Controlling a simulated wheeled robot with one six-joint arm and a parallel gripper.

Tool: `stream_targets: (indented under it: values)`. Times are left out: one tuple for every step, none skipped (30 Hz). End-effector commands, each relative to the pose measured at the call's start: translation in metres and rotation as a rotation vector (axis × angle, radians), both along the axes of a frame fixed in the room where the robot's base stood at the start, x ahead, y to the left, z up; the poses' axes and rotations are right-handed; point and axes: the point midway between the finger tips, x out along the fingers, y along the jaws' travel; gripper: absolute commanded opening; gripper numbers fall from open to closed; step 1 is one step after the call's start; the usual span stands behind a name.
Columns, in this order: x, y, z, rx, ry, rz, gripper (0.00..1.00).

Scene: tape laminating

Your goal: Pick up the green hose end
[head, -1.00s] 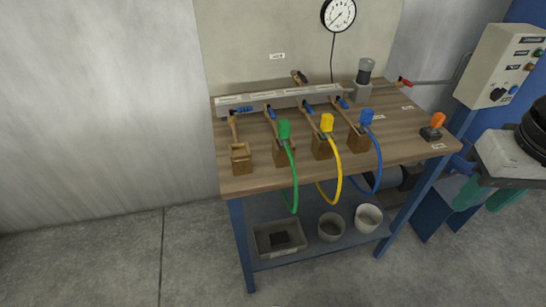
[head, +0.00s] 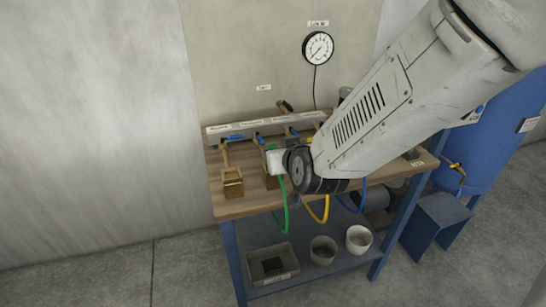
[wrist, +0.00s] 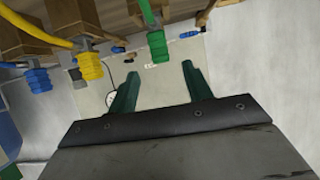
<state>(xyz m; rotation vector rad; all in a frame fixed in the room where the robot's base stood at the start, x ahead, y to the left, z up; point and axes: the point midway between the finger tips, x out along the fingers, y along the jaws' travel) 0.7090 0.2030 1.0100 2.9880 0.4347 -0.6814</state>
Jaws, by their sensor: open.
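The green hose end (wrist: 158,47) hangs into the top middle of the wrist view, above the gap between my fingertips. My gripper (wrist: 160,70) is open, with a green finger on either side of the gap and nothing gripped. In the head view my arm covers most of the hose ends, and my fingers cannot be made out there. The green hose (head: 285,215) loops down past the table's front edge. The yellow hose end (wrist: 90,66) and the blue hose end (wrist: 39,79) are to the left in the wrist view.
An empty wooden holder (head: 232,183) stands on the left of the wooden table (head: 240,207). A grey manifold (head: 217,133) with blue-handled valves runs along the back. A tray (head: 280,283) and two pots stand on the lower shelf. A gauge (head: 318,47) hangs on the wall.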

Motion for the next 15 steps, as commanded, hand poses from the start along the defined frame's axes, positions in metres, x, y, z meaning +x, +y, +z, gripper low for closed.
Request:
stream_targets:
  values:
    - [0.001,0.005,-0.004,-0.003,-0.022,0.0,0.5]
    - [0.002,0.007,-0.004,-0.003,-0.032,-0.002,0.5]
    - [0.004,0.008,-0.005,-0.003,-0.043,-0.004,0.5]
    - [0.006,0.009,-0.006,-0.004,-0.049,-0.005,0.5]
    - [0.009,0.01,-0.007,-0.003,-0.053,-0.006,0.5]
    - [0.012,0.011,-0.008,-0.003,-0.056,-0.006,0.5]
    - [0.016,0.012,-0.009,-0.003,-0.057,-0.006,0.5]
    - [0.019,0.013,-0.011,-0.003,-0.056,-0.006,0.5]
    - [0.023,0.014,-0.013,-0.004,-0.056,-0.007,0.5]
    - [0.025,0.014,-0.014,-0.004,-0.056,-0.007,0.5]
    - [0.028,0.015,-0.015,-0.003,-0.056,-0.006,0.5]
    - [0.032,0.016,-0.017,-0.003,-0.056,-0.006,0.5]
    - [0.036,0.016,-0.018,-0.004,-0.055,-0.006,0.5]
    - [0.039,0.016,-0.02,-0.004,-0.055,-0.006,0.5]
    - [0.045,0.017,-0.022,-0.002,-0.055,-0.008,0.5]
